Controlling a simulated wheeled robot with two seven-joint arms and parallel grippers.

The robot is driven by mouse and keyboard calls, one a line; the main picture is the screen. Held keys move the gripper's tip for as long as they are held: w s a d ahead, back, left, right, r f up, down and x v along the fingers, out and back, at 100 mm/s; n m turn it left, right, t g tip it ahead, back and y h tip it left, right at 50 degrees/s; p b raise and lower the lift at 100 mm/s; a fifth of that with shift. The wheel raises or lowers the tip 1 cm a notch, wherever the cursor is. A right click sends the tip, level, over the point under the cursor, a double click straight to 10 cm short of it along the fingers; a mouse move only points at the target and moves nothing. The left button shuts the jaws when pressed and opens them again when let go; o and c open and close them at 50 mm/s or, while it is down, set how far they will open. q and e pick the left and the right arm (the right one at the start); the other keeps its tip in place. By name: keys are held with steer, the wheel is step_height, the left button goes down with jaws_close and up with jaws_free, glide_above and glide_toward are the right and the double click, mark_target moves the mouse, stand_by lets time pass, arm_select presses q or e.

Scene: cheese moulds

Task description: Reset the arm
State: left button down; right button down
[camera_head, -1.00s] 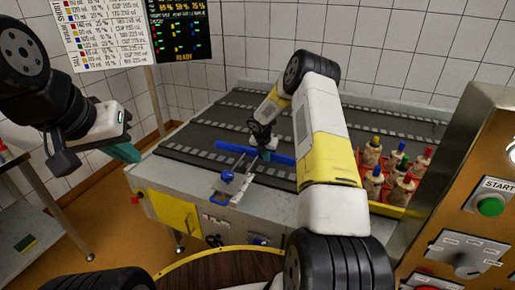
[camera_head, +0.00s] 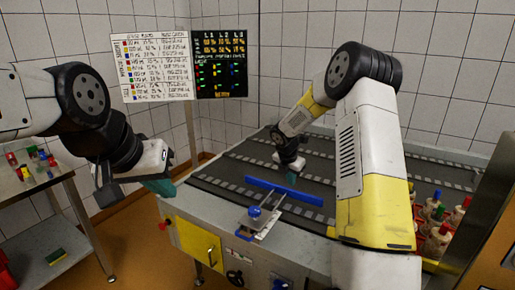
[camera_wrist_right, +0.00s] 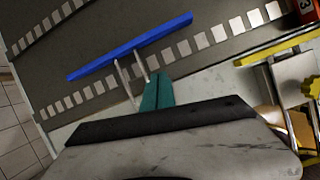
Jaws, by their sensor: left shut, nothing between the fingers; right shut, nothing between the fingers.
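My left gripper (camera_head: 162,187) with teal fingertips hangs in the air left of the conveyor table in the head view. It is shut and holds nothing. My right arm reaches over the conveyor, and its gripper (camera_head: 291,178) points down just behind the blue bar (camera_head: 284,191). It is shut and empty; its teal finger also shows in the right wrist view (camera_wrist_right: 157,92), near the blue bar (camera_wrist_right: 130,46). I cannot tell whether it touches the bar or hovers above the belt.
The conveyor (camera_head: 235,172) has dark belts with light markings. Several bottles with coloured caps (camera_head: 437,222) stand in a red crate at right, partly behind my right arm. A side table (camera_head: 50,195) with small coloured items is at left. A chart board (camera_head: 157,70) stands behind.

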steer(key=s+r+m+t+y, duration=0.1)
steer(key=s+r+m, duration=1.3)
steer(key=s+r, duration=0.5)
steer(key=s+a+r+m+y, duration=0.1)
steer(key=s+a+r+m, duration=0.1)
steer(key=s+m, duration=0.4)
steer(key=s+a+r+m+t+y, duration=0.1)
steer(key=s+m, duration=0.5)
steer(key=s, duration=0.6)
steer(key=shift+a+r+t+y, duration=0.3)
steer(key=shift+a+r+y, duration=0.5)
steer(key=shift+a+r, duration=0.2)
steer(key=shift+s, duration=0.1)
